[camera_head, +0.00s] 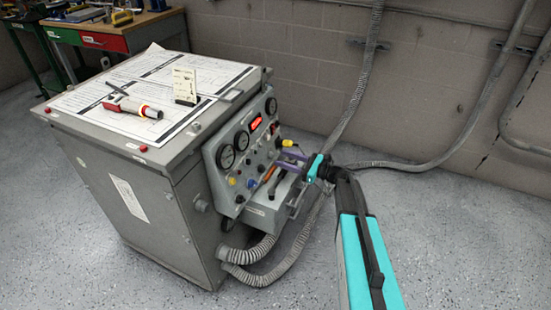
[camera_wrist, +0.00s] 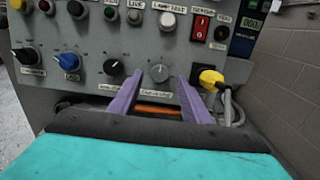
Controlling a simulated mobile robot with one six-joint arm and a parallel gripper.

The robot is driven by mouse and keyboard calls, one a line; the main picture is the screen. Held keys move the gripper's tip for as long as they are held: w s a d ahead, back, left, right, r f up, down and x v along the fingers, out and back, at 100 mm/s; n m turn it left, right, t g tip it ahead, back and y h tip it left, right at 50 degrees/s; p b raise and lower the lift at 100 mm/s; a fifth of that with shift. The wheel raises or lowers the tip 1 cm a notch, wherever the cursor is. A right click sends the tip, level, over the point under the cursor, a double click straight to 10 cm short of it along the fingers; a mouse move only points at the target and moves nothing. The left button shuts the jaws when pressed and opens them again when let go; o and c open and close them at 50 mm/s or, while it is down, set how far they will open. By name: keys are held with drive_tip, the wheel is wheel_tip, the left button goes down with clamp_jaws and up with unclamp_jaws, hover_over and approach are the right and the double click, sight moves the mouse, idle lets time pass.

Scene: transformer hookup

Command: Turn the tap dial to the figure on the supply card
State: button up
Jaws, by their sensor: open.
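My gripper (camera_wrist: 159,80) is open, its purple fingers pointing at the control panel (camera_wrist: 90,35). A round grey dial (camera_wrist: 159,73) with a pale pointer mark is on the panel, between the fingertips in the wrist view. I cannot tell whether the fingers touch it. The label under the dial is too small to read, so I cannot confirm that it is the tap dial. In the head view my gripper (camera_head: 292,160) is at the panel's right side and hides part of it. A cream card (camera_head: 185,83) stands in a dark holder on the cabinet top; its figures are unreadable.
A black knob (camera_wrist: 115,67) and a blue knob (camera_wrist: 68,61) are left of the grey dial. A yellow plug (camera_wrist: 210,78) with a cable is close to the right finger. An orange-handled tool (camera_head: 269,173) lies on the ledge below. Grey hoses (camera_head: 250,252) hang beneath.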

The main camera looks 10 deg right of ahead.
sight(273, 156)
drive_tip(key=shift+x, duration=1.7)
drive_tip(key=c, duration=1)
drive_tip(key=shift+a, duration=0.45)
drive_tip(key=shift+d+f, duration=0.1)
drive_tip(key=shift+d, duration=0.3)
